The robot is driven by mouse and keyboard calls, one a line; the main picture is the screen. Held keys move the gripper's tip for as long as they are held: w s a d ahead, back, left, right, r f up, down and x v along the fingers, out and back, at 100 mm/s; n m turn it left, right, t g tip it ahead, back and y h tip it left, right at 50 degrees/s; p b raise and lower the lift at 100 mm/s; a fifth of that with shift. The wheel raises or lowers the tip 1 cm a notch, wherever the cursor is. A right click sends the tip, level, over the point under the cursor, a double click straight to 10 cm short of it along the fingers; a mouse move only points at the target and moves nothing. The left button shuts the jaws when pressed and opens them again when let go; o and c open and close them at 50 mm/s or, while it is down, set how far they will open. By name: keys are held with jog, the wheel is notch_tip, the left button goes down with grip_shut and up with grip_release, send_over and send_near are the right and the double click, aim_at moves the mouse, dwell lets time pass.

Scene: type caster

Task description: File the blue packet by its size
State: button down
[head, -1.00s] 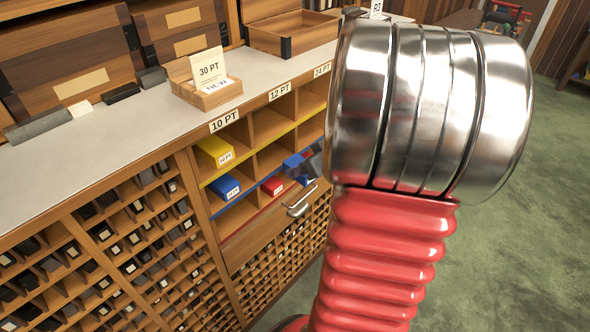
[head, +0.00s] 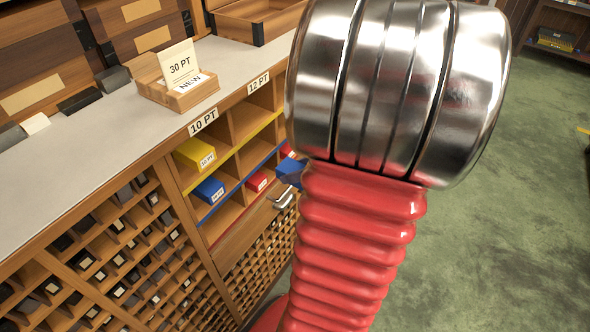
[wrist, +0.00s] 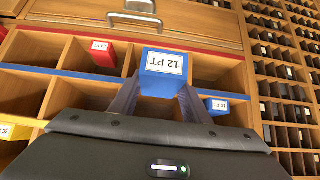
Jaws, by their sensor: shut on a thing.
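The blue packet, marked 12 PT, is between my gripper's fingers (wrist: 155,98); it shows in the wrist view (wrist: 163,72), where its label is upside down. My gripper is shut on it, in front of the cabinet's pigeonholes (wrist: 75,90). In the head view the held packet (head: 290,170) is partly hidden behind my arm. Column signs read 10 PT (head: 203,122) and 12 PT (head: 258,83); the sign further right is hidden. Rows have yellow, blue and red edge strips. Whether the packet touches a compartment is unclear.
Another blue packet (head: 208,190) lies in the blue row under 10 PT. A yellow packet (head: 194,153) is above it and a red packet (head: 257,181) is to its right. A drawer handle (head: 283,200) sticks out below. A card box (head: 178,92) stands on the countertop.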

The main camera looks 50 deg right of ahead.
jog(key=shift+w+a, duration=0.2)
jog(key=shift+w, duration=2.65)
jog(key=shift+r, duration=0.15)
jog(key=shift+w+a, duration=0.2)
jog(key=shift+w, duration=1.85)
jog(key=shift+w+a, duration=0.15)
jog(key=shift+w, duration=1.9)
dwell(0.9)
